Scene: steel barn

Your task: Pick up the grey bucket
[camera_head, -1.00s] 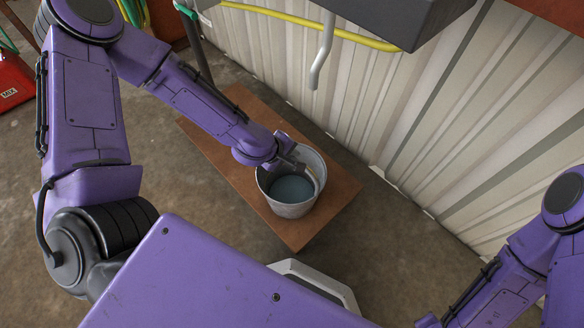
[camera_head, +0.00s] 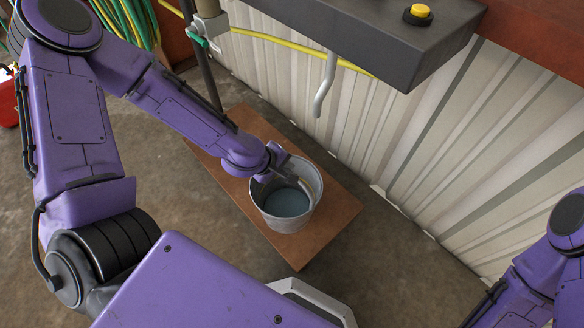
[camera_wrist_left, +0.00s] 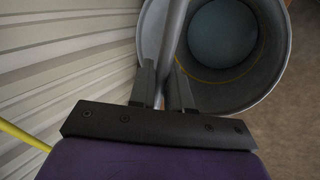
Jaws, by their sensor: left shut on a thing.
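The grey bucket (camera_head: 288,222) is upright over a brown board in the head view, with a blue-grey surface, perhaps water, inside. I cannot tell whether its base touches the board. My left gripper (camera_head: 290,176) reaches to the bucket's upper part from the upper left. In the left wrist view, the left gripper (camera_wrist_left: 165,85) is shut around a grey bar that looks like the bucket's handle (camera_wrist_left: 173,35). The bucket (camera_wrist_left: 272,58) shows there beyond and right of the fingers. My right arm shows at the right edge of the head view, but its gripper is out of sight.
The brown board (camera_head: 325,235) lies on the concrete floor (camera_head: 400,280). A corrugated wall (camera_head: 400,150) stands close behind. A dark grey box-like fixture (camera_head: 400,45) with a yellow button and a bent spout (camera_head: 325,85) overhangs the board. A green hose (camera_head: 130,22) hangs at upper left.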

